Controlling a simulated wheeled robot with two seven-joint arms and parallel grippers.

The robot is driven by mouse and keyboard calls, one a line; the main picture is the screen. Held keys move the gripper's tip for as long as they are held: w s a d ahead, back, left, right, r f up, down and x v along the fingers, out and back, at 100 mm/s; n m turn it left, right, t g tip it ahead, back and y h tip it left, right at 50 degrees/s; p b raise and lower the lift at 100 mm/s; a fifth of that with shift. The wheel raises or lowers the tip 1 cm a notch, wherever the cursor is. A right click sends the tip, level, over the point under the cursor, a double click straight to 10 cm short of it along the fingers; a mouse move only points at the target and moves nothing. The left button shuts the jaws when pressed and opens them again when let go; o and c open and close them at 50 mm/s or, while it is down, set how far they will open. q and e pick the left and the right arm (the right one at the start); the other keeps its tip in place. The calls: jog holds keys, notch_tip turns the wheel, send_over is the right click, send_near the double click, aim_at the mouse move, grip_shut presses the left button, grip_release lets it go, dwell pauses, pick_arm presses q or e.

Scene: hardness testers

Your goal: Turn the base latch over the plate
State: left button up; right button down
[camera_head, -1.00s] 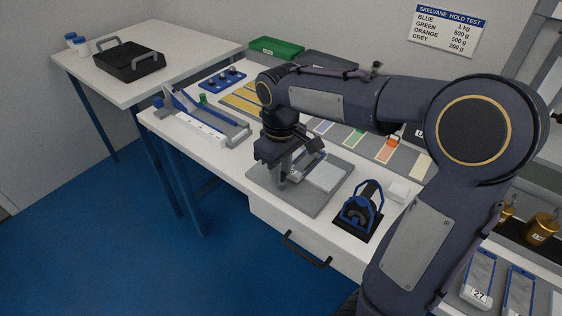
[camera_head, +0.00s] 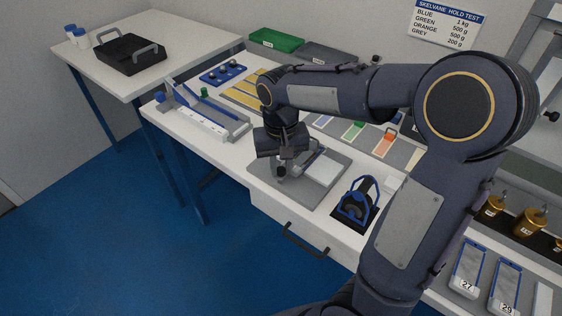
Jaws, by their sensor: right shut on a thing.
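A grey base plate (camera_head: 309,203) lies on the white table near its front edge. It bears a lighter plate (camera_head: 325,168) on its right half and a small metal fixture (camera_head: 281,170) on its left. My right gripper (camera_head: 288,160) points down over the fixture, shut on a small part there. The wrist hides most of the fingers and the held part, so the latch's own shape and angle cannot be made out. My left gripper is not in view.
A black and blue device (camera_head: 358,203) stands just right of the base plate. A long blue and white instrument (camera_head: 202,117) lies to its left. Colored cards (camera_head: 355,130) lie behind. A drawer handle (camera_head: 306,247) juts out in front.

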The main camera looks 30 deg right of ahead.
aim_at(282, 169)
dwell(0.4)
jog(key=c, duration=1.3)
grip_release()
jog(key=shift+o, duration=0.2)
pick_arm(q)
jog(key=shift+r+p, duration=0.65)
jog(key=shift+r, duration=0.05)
pick_arm(e)
notch_tip(282, 169, up, 8)
jog(key=shift+f, duration=0.1)
